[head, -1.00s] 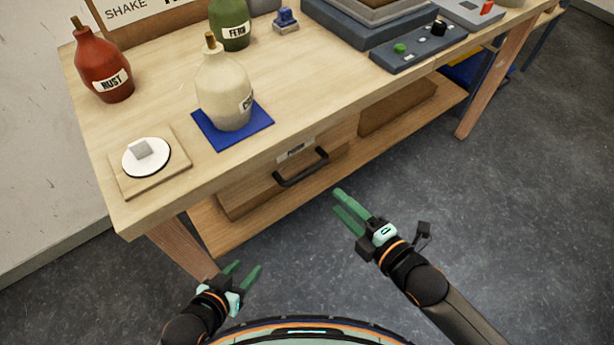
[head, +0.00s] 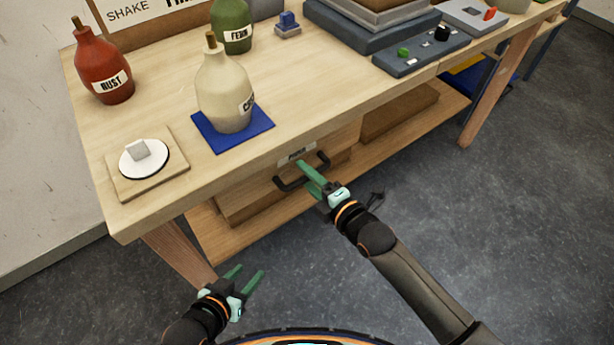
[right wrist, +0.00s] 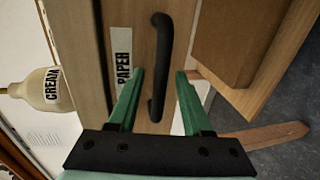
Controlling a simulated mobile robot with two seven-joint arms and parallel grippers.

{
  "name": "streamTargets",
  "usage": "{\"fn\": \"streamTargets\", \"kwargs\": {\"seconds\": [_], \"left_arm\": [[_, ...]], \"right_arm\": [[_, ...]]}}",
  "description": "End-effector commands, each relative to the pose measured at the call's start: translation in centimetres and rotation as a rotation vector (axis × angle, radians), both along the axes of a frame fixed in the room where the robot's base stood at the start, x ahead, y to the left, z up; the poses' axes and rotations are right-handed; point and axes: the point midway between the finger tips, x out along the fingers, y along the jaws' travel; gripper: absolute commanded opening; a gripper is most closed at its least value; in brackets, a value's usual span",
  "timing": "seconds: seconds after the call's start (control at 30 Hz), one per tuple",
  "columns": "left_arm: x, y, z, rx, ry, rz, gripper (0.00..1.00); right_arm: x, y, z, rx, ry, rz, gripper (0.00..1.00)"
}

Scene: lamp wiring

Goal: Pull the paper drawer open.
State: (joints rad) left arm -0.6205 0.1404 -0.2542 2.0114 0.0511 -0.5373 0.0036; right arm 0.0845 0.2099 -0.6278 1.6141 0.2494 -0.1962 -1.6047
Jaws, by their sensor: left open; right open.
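The paper drawer (head: 264,178) is under the table top, with a paper label (head: 297,153) and a black bar handle (head: 291,185). It looks shut. In the right wrist view the label (right wrist: 122,58) reads PAPER, and the handle (right wrist: 160,65) runs upright, its lower end between the fingertips of my right gripper (right wrist: 159,75). In the head view my right gripper (head: 308,175) is open at the handle and covers part of it. Whether the fingers touch the handle, I cannot tell. My left gripper (head: 247,275) is open and empty, low in front of the table's left leg.
On the table (head: 165,75) stand a cream bottle (head: 224,95) on a blue mat (head: 257,117), a red bottle (head: 104,70) and a green bottle (head: 232,25). A control box (head: 420,54) sits near the front edge. The floor (head: 480,220) in front is clear.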

Motion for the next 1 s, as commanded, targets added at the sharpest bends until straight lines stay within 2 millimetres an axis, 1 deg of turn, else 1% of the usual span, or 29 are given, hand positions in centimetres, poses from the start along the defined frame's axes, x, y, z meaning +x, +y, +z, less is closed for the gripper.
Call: {"fn": "streamTargets", "kwargs": {"seconds": [0.27,0.37,0.7,0.73,1.0], "left_arm": [[-0.04,-0.04,-0.01,0.000,0.000,-0.003,0.50],[-0.06,-0.06,-0.01,0.000,0.000,-0.003,0.50],[-0.50,-0.07,-0.24,0.000,0.008,-0.003,0.50],[-0.53,-0.07,-0.26,0.000,0.008,-0.003,0.50],[-0.57,-0.05,-0.30,0.000,0.009,-0.002,0.50]], "right_arm": [[0.14,0.13,-0.02,0.000,0.000,0.000,0.49],[0.13,0.12,-0.03,0.000,0.000,0.000,0.40],[0.12,0.10,-0.03,0.001,0.001,0.000,0.02],[0.12,0.09,-0.03,0.001,0.001,0.000,0.00],[0.12,0.09,-0.03,0.001,0.001,0.000,0.00]]}}
